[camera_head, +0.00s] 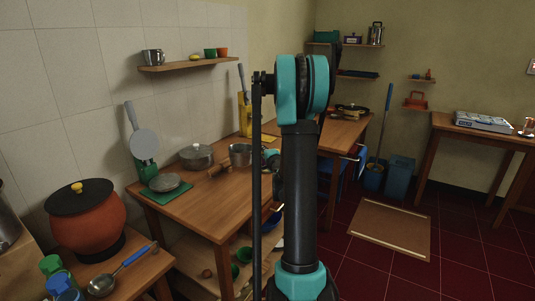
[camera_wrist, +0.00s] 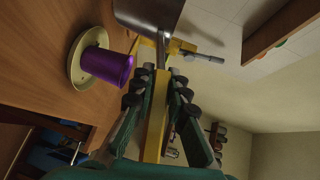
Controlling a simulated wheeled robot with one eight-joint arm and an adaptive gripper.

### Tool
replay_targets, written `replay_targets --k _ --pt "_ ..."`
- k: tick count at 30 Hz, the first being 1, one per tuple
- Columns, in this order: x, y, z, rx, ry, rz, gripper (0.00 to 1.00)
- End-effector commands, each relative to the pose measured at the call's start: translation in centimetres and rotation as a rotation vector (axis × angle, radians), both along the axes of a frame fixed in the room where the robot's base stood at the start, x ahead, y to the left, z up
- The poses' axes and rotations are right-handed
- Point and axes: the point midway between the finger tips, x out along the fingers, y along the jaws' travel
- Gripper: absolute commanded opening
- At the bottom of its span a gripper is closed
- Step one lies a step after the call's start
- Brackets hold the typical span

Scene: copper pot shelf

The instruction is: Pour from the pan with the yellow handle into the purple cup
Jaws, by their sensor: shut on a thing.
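In the wrist view, which is turned on its side, my gripper (camera_wrist: 158,85) is shut on the yellow handle (camera_wrist: 155,130) of a grey metal pan. The pan's body (camera_wrist: 150,14) shows at the top edge and is partly cut off. The purple cup (camera_wrist: 108,66) stands on a cream saucer (camera_wrist: 76,68) on the wooden table, apart from the pan. The inside of the pan and of the cup cannot be seen. In the head view my arm hides the cup and most of my gripper; a metal vessel (camera_head: 240,155) beside the arm may be the held pan.
A yellow holder (camera_wrist: 182,46) stands beyond the cup. A wall shelf (camera_head: 188,64) with cups hangs above. A red pot (camera_head: 86,225) stands at the left.

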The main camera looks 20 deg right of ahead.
Motion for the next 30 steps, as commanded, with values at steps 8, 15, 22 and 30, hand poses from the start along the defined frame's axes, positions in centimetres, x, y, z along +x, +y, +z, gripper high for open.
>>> replay_targets --k 8,15,22,30 --pt "0.0 0.1 0.0 -0.006 -0.002 0.0 0.0" --pt "0.0 0.1 0.6 -0.005 -0.002 0.0 0.0" --pt "0.0 0.1 2.5 -0.005 -0.002 0.0 0.0" --pt "0.0 0.1 3.0 -0.005 -0.002 0.0 0.0"
